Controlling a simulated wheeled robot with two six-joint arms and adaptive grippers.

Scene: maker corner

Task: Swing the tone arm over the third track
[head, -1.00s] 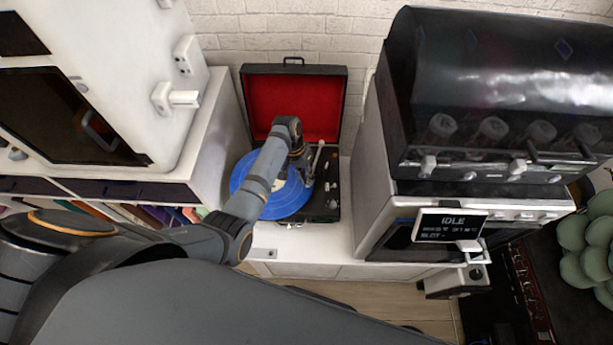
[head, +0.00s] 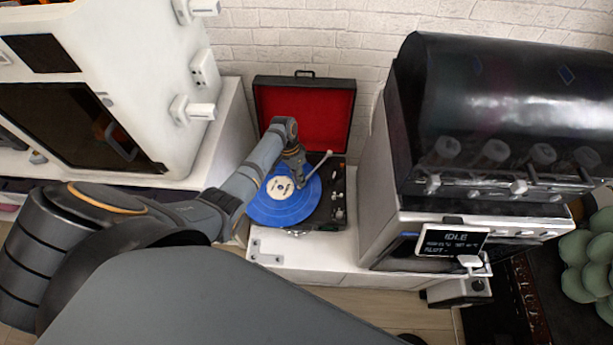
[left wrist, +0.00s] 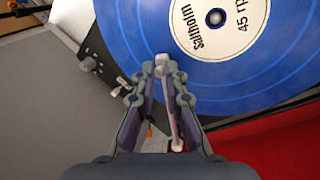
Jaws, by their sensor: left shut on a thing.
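The record player (head: 338,207) stands open on a white cabinet, its red-lined lid (head: 312,112) raised. A blue record (head: 280,213) with a cream label lies on it; it also fills the top of the left wrist view (left wrist: 135,40). The white tone arm (head: 319,164) slants from its pivot at the back right to over the record. My left gripper (head: 299,182) is shut on the tone arm. In the left wrist view the arm's rod (left wrist: 171,110) lies between the fingers (left wrist: 161,72), its head over the blue grooves. I cannot tell which track is beneath. My right gripper is out of view.
A white machine (head: 140,70) with a dark window stands at the left. A black-topped machine (head: 490,120) with an IDLE screen (head: 451,241) stands close at the right.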

